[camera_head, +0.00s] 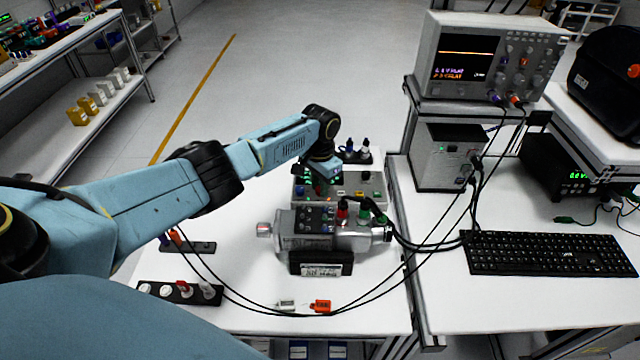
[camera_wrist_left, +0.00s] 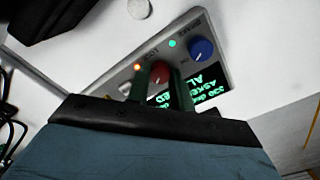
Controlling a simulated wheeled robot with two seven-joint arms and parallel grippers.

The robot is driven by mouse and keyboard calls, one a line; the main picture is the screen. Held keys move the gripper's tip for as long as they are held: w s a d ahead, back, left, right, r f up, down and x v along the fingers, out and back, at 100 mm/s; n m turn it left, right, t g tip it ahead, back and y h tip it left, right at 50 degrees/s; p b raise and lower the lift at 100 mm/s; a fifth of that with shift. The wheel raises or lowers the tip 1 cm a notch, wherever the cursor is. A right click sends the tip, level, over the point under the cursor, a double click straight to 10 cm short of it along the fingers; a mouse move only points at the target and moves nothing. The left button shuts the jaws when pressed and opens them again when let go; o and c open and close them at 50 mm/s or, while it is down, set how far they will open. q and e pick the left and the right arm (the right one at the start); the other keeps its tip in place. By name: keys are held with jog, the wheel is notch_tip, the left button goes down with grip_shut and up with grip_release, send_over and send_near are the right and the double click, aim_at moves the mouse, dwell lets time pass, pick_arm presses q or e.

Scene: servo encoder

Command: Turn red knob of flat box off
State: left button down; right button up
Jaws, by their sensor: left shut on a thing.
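The flat box (camera_head: 372,192) lies on the white table behind the silver servo motor. In the left wrist view its light panel (camera_wrist_left: 226,68) shows a red knob (camera_wrist_left: 160,69), a blue knob (camera_wrist_left: 202,50), an orange light near the red knob, a green light near the blue knob, and a dark display with green text. My left gripper (camera_head: 318,182) reaches down onto the left part of the box. In the wrist view its two greenish fingers (camera_wrist_left: 160,82) stand on either side of the red knob, shut on it. The fingers hide part of the display. My right gripper is not in view.
The silver servo motor (camera_head: 345,238) with cables stands in front of the box. An oscilloscope (camera_head: 480,62) on a power unit (camera_head: 440,160) and a keyboard (camera_head: 545,254) are at right. Black connector holders (camera_head: 180,291) lie front left. Loose cables cross the table's front.

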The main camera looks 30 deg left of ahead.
pick_arm(q)
jog(key=n+p, duration=0.2)
jog(key=shift+r+n, duration=0.15)
jog(key=shift+n, duration=0.25)
jog(key=n+p, duration=0.1)
jog(key=n, duration=0.1)
jog(key=shift+d+n, duration=0.1)
jog(key=shift+n, duration=0.3)
jog(key=n+p, duration=0.1)
jog(key=n, duration=0.2)
jog(key=shift+p, duration=0.3)
jog(key=shift+w+n, duration=0.1)
jog(key=shift+n, duration=1.3)
jog(key=shift+p, duration=0.3)
jog(key=c, duration=1.2)
grip_release()
jog(key=shift+c, duration=0.2)
